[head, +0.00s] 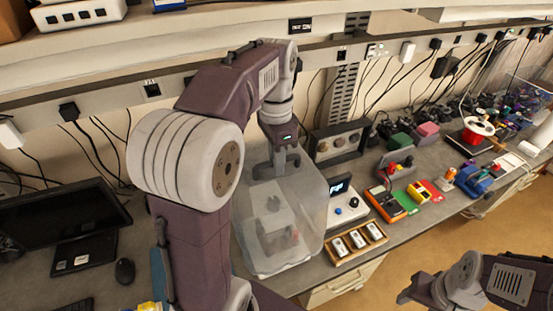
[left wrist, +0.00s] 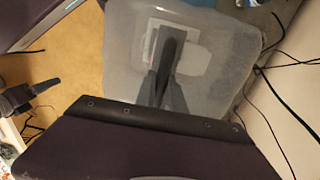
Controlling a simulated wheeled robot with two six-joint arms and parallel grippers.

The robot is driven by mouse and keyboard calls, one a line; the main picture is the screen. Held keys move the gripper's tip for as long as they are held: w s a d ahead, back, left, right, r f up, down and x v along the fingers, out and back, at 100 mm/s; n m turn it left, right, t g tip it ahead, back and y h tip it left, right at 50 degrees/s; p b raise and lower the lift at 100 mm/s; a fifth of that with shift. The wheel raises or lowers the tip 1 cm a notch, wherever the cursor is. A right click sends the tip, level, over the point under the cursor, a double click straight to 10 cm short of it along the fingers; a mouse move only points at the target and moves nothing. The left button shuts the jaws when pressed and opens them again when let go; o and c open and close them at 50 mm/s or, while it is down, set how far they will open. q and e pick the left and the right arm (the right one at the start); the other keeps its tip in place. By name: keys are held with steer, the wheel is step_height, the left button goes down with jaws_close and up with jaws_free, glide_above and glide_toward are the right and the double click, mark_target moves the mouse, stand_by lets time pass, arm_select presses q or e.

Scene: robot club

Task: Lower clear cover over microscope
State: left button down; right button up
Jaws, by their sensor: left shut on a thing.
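The clear cover (head: 300,245) is a translucent box in the middle of the bench in the head view. It also fills the upper middle of the left wrist view (left wrist: 215,85). The microscope (head: 272,212) shows blurred through its walls, as a pale and dark shape inside. My left gripper (head: 277,172) is shut on the cover at its top, from above. The cover looks roughly upright around the microscope; I cannot tell whether its lower rim touches the bench. My right gripper (head: 408,292) is at the lower right, away from the cover, its jaws unclear.
Right of the cover stand a small device with a display (head: 346,203) and a wooden tray (head: 334,259) of small modules, both close to it. A grey box with knobs (head: 338,142) stands behind.

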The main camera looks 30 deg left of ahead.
mark_target(277, 178)
arm_select(q)
steer(key=shift+f+b, duration=1.9)
steer(key=shift+f, duration=1)
steer(key=shift+d+f+b, duration=0.1)
steer(key=shift+f+b, duration=2)
steer(key=shift+f, duration=0.85)
steer(key=shift+s+f+b, duration=0.1)
steer(key=shift+f+b, duration=0.5)
steer(key=shift+f, duration=0.25)
steer(key=c, duration=1.3)
jaws_free()
